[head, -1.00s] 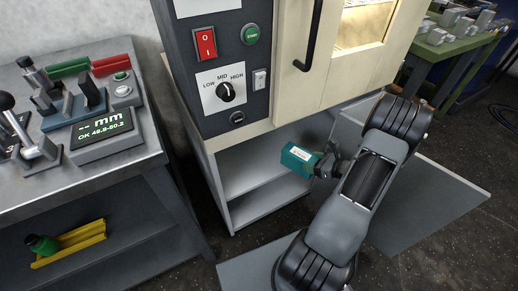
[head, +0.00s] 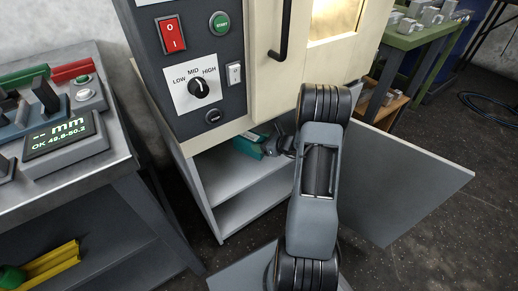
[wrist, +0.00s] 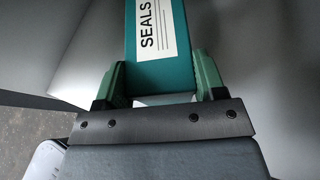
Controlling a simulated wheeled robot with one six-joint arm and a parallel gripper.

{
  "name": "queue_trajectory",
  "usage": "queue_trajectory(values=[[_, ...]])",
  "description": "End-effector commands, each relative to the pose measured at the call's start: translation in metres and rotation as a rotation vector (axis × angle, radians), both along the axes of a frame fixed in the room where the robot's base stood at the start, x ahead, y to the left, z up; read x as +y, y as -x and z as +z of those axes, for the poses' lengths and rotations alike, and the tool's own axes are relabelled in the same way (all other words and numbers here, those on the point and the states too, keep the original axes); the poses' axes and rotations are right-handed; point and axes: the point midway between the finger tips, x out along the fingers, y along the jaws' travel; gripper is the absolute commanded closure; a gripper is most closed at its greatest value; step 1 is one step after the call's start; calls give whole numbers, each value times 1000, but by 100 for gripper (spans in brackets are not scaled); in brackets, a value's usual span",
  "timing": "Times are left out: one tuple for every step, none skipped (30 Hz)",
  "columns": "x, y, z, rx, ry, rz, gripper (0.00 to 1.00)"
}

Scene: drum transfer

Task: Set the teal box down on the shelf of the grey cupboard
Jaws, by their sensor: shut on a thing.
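The teal box (head: 250,146) is at the mouth of the grey cupboard, above its shelf, partly hidden by my gripper and arm in the head view. The wrist view shows the box (wrist: 178,72) with a white label reading SEALS. My gripper (wrist: 158,80) is shut on it, with a green finger on each side. The grey cupboard (head: 199,190) is open under the cream machine. Its shelf (head: 238,179) is a light grey board below the box. I cannot tell whether the box touches the shelf.
The open cupboard door (head: 400,195) stands out to the right of my arm. A control panel (head: 190,70) is above the cupboard. A metal bench (head: 125,140) with a gauge display is at left. A green table (head: 415,38) with metal parts is at back right.

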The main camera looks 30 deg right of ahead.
Motion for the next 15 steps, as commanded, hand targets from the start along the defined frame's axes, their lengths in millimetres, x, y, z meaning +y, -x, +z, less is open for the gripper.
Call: queue_trajectory(values=[[1,-3,0,-3,1,1,69],[2,-4,0,-3,1,2,69],[4,-8,0,-3,1,2,69],[6,-10,0,-3,1,3,69],[7,-11,-5,-1,-1,2,69],[6,-10,-13,1,-2,0,69],[6,-10,-18,1,-2,0,69],[6,-10,-23,0,-1,0,69],[6,-10,-29,0,-2,-1,69],[6,-10,-33,0,-2,-1,69],[6,-10,-35,0,-1,0,69],[6,-10,-36,-2,-1,0,69],[5,-10,-36,-2,-1,0,69],[6,-10,-35,-2,0,-1,69],[5,-10,-34,-2,0,-1,69]])
